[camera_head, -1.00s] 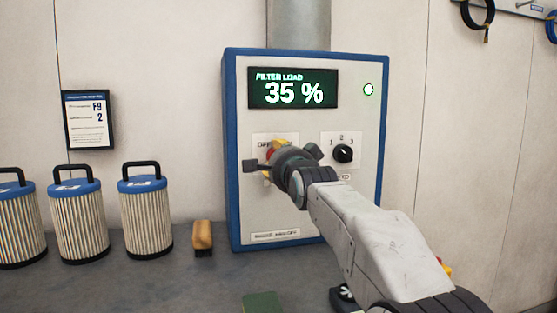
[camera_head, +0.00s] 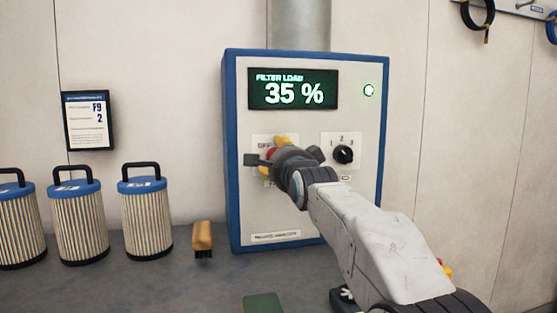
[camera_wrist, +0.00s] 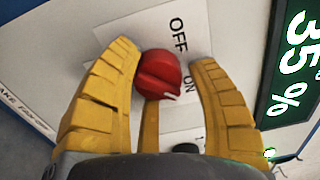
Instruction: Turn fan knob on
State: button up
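The red fan knob (camera_wrist: 157,75) sits on a white plate marked OFF and ON, on the front of the filter cabinet. In the wrist view its white mark is at the lower right, on the ON side. The left finger touches the knob's edge; a thin sliver of plate shows beside the right finger. In the head view my gripper (camera_head: 273,155) covers most of the knob and the ON label; OFF shows at its left.
The cabinet (camera_head: 231,200) shows "FILTER LOAD 35 %" on its display (camera_head: 293,88), with a lit green lamp (camera_head: 369,90). A black 1-2-3 dial (camera_head: 343,154) is right of the gripper. Several filter cartridges (camera_head: 148,220) and a brush (camera_head: 202,236) stand left on the bench.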

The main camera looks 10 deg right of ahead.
jog(key=o, duration=0.3)
jog(key=shift+f, duration=0.1)
jog(key=shift+s, duration=0.1)
jog(key=s, duration=1.1)
jog(key=shift+s, duration=0.4)
